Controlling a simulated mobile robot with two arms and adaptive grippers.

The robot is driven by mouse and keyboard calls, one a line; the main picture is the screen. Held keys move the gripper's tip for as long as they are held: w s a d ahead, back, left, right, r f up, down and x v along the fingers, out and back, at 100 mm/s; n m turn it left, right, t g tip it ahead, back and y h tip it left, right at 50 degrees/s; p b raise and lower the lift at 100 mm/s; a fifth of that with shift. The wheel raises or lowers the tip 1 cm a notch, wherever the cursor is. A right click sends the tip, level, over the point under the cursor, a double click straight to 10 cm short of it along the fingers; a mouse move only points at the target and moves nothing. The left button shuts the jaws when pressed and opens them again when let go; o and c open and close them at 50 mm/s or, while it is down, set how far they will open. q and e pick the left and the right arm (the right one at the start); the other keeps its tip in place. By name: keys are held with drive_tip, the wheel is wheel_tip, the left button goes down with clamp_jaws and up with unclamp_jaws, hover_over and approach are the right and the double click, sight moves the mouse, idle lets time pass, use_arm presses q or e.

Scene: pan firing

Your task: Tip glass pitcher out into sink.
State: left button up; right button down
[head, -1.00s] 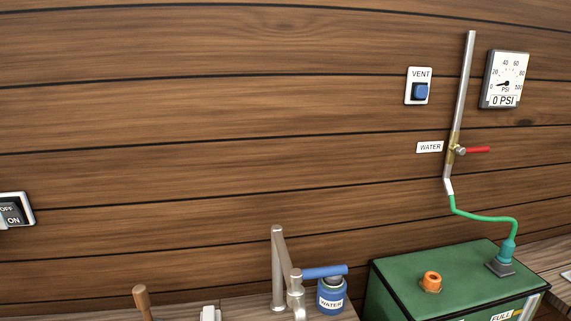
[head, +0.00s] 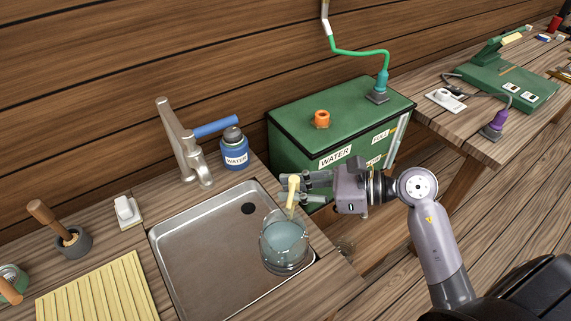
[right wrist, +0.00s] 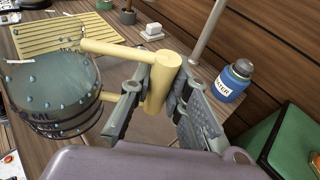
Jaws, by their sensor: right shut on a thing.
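The glass pitcher (head: 284,243) is over the right side of the metal sink (head: 192,262), with bluish liquid inside. It looks about upright in the head view. My right gripper (head: 298,187) is shut on its pale yellow handle, to the right of the sink. In the right wrist view the handle (right wrist: 158,85) stands between the fingers, and the droplet-covered pitcher (right wrist: 45,100) is at left. Whether the pitcher's bottom touches the sink cannot be told. My left gripper is not in view.
A faucet (head: 184,142) and a blue water bottle (head: 234,150) stand behind the sink. A green water tank (head: 345,115) is behind my right gripper. A yellow ribbed mat (head: 98,297) lies left of the sink. The sink's left part is clear.

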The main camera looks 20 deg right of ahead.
drive_tip(key=w+a+f+n+g+y+b, duration=0.1)
drive_tip(key=w+a, duration=0.2)
drive_tip(key=w, duration=0.3)
drive_tip(key=w+a+f+n+g+b, duration=0.1)
drive_tip(key=w+a, duration=0.3)
drive_tip(key=w, duration=0.2)
drive_tip(key=w+d+f+t, duration=0.1)
drive_tip(key=w+d+f, duration=0.1)
drive_tip(key=w, duration=0.4)
drive_tip(key=w+d+f+t+h, duration=0.1)
drive_tip(key=w+d+f+t, duration=0.1)
drive_tip(key=w, duration=0.5)
wheel_tip(320, 180, down, 2)
drive_tip(key=shift+d+f+m+h, duration=0.2)
drive_tip(key=shift+d+m+h, duration=0.15)
drive_tip(key=shift+d, duration=0.4)
drive_tip(key=shift+w, duration=0.1)
